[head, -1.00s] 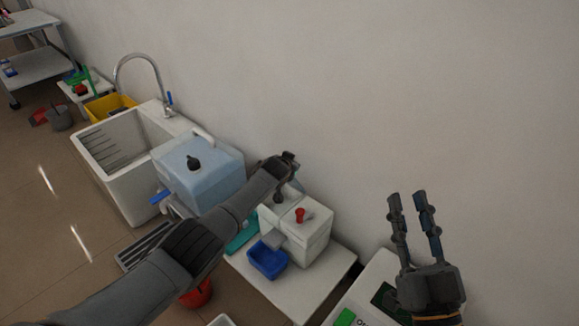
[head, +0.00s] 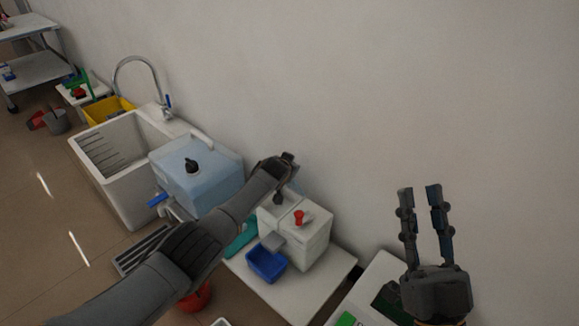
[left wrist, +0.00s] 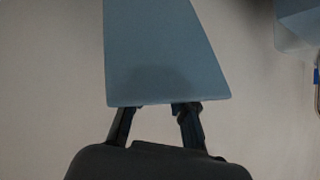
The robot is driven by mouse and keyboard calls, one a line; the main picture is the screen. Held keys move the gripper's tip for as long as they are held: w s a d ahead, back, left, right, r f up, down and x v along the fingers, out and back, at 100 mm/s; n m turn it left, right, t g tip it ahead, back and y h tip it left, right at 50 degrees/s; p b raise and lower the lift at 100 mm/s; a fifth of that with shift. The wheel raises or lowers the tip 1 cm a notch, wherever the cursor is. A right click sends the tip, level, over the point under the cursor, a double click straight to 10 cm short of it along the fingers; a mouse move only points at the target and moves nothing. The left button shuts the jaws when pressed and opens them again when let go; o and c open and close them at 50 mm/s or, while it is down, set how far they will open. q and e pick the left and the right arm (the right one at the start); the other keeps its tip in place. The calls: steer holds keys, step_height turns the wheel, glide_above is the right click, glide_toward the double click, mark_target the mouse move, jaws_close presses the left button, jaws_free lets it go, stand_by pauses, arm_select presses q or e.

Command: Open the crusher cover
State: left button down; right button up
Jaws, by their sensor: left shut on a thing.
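The crusher is a white box (head: 309,241) with a red knob (head: 298,217) on top, at the centre-right of the head view. My left gripper (head: 288,160) is above its back edge near the wall; its wrist hides part of the crusher's left side. In the left wrist view, the left fingers (left wrist: 158,108) are shut on the edge of a flat blue-grey panel (left wrist: 165,52), which looks like the crusher cover. Where the panel meets the box is hidden. My right gripper (head: 421,190) is open, empty and raised to the right, apart from the crusher.
A blue tray (head: 266,263) sits at the crusher's front on a white table (head: 299,289). A light-blue water container (head: 203,179) and a sink (head: 110,165) stand to the left. The wall (head: 420,90) is close behind. Another white surface lies below my right gripper.

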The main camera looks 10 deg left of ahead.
arm_select(q)
steer(key=shift+w+d+r, duration=0.15)
steer(key=shift+d+r, duration=0.25)
steer(key=shift+d, duration=0.15)
stand_by(0.4)
steer(key=c, duration=1.1)
jaws_free()
steer(key=shift+d, duration=0.1)
steer(key=shift+c, duration=0.2)
steer(key=shift+a+f, duration=0.15)
steer(key=shift+a, duration=0.15)
steer(key=shift+v, duration=1)
steer(key=d+v, duration=0.1)
steer(key=v, duration=0.9)
steer(key=shift+a, duration=0.35)
